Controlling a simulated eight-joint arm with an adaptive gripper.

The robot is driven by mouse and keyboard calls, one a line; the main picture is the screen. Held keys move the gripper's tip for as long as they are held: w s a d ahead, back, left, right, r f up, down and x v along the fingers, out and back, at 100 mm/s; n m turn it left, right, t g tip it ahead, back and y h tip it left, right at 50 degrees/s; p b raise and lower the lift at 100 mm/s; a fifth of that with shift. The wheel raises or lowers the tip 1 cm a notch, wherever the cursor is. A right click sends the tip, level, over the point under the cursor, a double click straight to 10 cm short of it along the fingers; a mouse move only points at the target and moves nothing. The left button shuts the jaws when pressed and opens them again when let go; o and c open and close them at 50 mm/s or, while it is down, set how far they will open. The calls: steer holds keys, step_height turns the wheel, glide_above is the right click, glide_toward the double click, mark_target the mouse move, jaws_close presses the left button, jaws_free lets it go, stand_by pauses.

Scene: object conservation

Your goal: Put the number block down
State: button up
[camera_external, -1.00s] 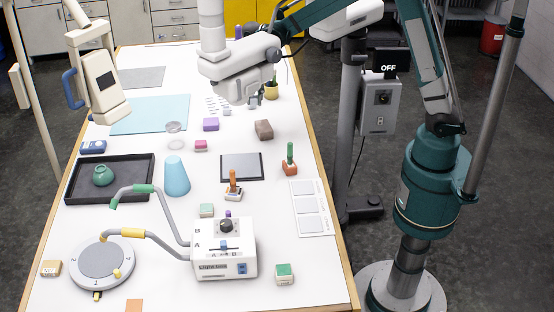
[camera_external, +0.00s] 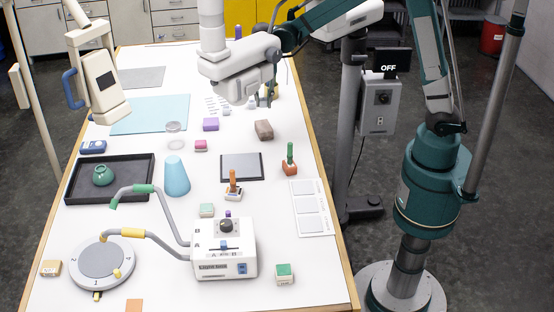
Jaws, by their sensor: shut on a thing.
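My gripper (camera_external: 264,99) is at the far right part of the white table, pointing down, low over the surface. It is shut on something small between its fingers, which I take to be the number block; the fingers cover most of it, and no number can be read. I cannot tell whether it touches the table. A small pale piece (camera_external: 252,103) shows just left of the fingers.
Small pale tiles (camera_external: 217,104) lie left of my gripper. A blue mat (camera_external: 150,115) is at left. A dark square pad (camera_external: 241,167) lies mid-table.

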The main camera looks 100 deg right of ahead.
glide_above(264, 125)
steer(key=shift+f, duration=2.6)
steer(key=shift+f, duration=2.1)
steer(key=shift+f, duration=0.15)
steer(key=o, duration=0.8)
steer(key=shift+r, duration=0.2)
steer(key=shift+r, duration=6)
